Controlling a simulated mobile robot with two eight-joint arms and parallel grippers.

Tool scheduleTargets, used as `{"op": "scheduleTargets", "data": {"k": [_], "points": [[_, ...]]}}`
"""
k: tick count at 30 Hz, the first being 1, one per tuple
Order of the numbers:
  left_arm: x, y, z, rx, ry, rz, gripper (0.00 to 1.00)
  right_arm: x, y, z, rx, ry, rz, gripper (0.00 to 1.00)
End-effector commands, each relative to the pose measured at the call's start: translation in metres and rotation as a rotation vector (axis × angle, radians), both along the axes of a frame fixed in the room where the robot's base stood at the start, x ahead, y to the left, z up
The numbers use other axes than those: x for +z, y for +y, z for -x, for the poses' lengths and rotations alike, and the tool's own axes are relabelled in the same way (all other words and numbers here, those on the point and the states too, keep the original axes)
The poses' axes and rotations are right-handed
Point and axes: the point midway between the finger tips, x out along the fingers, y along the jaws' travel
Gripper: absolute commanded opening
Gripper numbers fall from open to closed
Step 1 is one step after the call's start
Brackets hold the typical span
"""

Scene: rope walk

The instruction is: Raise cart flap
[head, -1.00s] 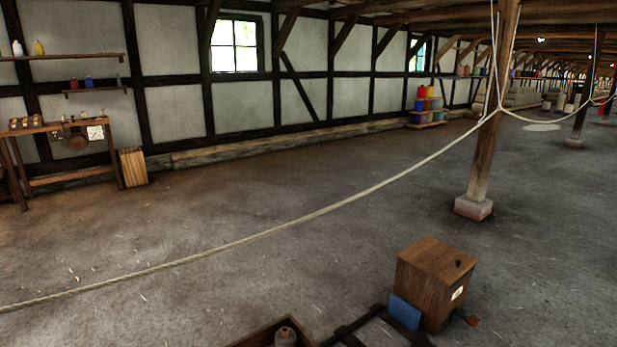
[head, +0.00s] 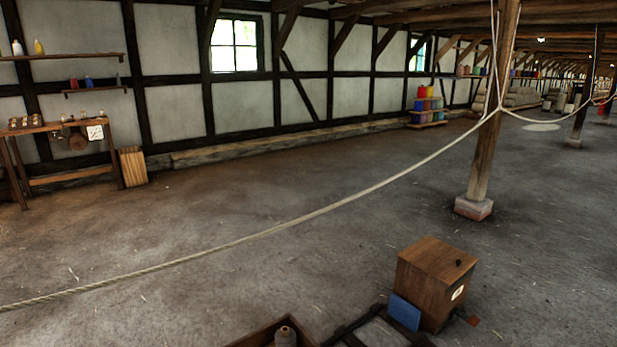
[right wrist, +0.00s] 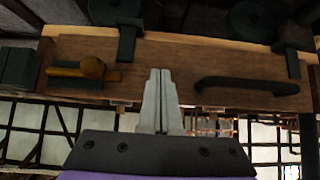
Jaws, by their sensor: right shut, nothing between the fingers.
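In the right wrist view my right gripper (right wrist: 160,74) is shut and empty, with its fingertips in front of a long brown wooden board (right wrist: 215,72). The board looks like the cart flap, though I cannot be sure. It carries a dark bar handle (right wrist: 247,84) to the right of my fingertips and a round wooden knob (right wrist: 93,68) on a light wooden piece to their left. Dark metal straps (right wrist: 127,42) cross its upper edge. I cannot tell whether the fingertips touch the board. My left gripper is in neither view.
In the head view a wooden box (head: 437,270) with a blue panel (head: 404,312) stands at the bottom right, near dark rails and a wooden tray (head: 262,334) holding a bottle (head: 285,337). A rope (head: 300,218) sags across the open floor. A post (head: 486,150) stands at the right.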

Motion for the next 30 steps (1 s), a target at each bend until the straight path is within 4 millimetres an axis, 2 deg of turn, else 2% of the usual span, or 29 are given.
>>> {"op": "scheduleTargets", "data": {"k": [30], "points": [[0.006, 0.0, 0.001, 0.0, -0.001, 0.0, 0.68, 0.019, -0.045, 0.06, -0.001, 0.0, -0.001, 0.0]]}}
